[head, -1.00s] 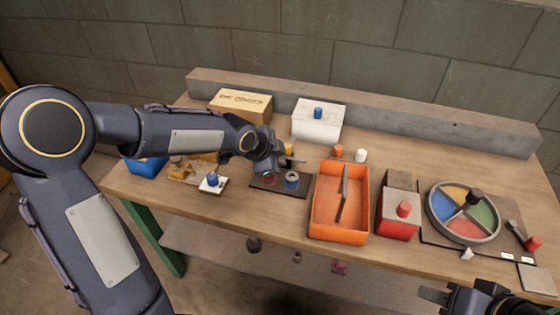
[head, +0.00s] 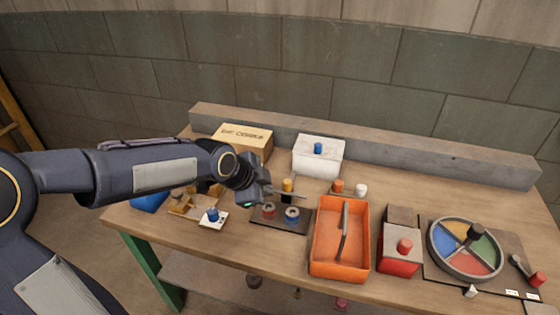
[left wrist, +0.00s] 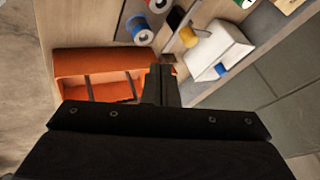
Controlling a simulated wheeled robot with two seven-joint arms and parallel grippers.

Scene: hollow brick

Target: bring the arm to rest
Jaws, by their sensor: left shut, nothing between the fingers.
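My left gripper (head: 296,195) is shut and empty. It hangs above the bench, near the dark board with the red spool (head: 268,210) and the blue spool (head: 292,214). A yellow-and-black peg (head: 287,187) stands by its fingers. In the left wrist view the shut fingers (left wrist: 161,73) show with nothing between them, with the bench below. My left arm (head: 165,172) reaches in from the left. My right gripper is not in view.
On the wooden bench (head: 440,178) stand an orange tray (head: 324,262), a red box (head: 400,262), a coloured wheel (head: 465,249), a white box (head: 312,162) and a cardboard box (head: 252,139). A grey ledge (head: 440,155) runs along the back. Bare wood lies right of the white box.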

